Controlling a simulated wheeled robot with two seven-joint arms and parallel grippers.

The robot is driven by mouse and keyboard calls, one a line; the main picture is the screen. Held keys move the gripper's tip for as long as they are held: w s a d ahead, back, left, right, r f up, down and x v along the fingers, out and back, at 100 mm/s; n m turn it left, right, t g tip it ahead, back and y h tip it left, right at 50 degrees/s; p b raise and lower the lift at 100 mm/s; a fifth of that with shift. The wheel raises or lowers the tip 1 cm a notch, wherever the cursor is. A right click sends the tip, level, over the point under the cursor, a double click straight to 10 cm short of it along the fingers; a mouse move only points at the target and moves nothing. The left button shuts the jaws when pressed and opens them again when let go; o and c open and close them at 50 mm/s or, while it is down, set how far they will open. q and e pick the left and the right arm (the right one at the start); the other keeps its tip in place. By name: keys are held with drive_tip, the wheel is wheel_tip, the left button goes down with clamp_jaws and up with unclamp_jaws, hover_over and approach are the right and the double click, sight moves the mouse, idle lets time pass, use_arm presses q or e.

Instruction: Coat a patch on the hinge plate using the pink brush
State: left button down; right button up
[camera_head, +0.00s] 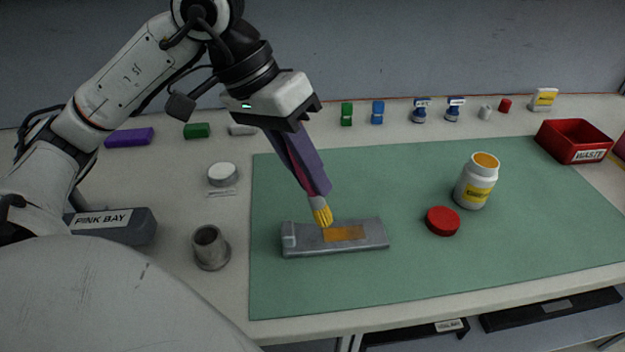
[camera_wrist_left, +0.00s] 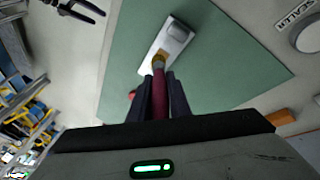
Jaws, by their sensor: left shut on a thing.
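The hinge plate (camera_head: 298,246) is a grey metal bar lying on the green mat (camera_head: 290,290). My left gripper (camera_head: 312,182) is shut on the pink brush (camera_wrist_left: 162,92), whose dark pink handle shows between the fingers. The brush's yellow bristles (camera_head: 323,216) point down at the plate's upper edge, left of the patch; I cannot tell whether they touch. The plate also shows in the left wrist view (camera_wrist_left: 174,38). An open white jar (camera_head: 475,183) with a yellow label stands on the mat. My right gripper is not in view.
A red lid (camera_head: 443,221) lies left of the jar. A red waste bin (camera_head: 573,141) stands at the back right. A grey "PINK BAY" block (camera_head: 115,226) and a metal cup (camera_head: 210,247) stand left of the mat. Several small items line the back. The mat's front is clear.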

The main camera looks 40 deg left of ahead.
use_arm(q)
wheel_tip(320, 180, up, 3)
drive_tip(key=shift+f+p, duration=0.1)
drive_tip(key=shift+p, duration=0.6)
wheel_tip(320, 180, up, 2)
drive_tip(key=shift+p, duration=0.55)
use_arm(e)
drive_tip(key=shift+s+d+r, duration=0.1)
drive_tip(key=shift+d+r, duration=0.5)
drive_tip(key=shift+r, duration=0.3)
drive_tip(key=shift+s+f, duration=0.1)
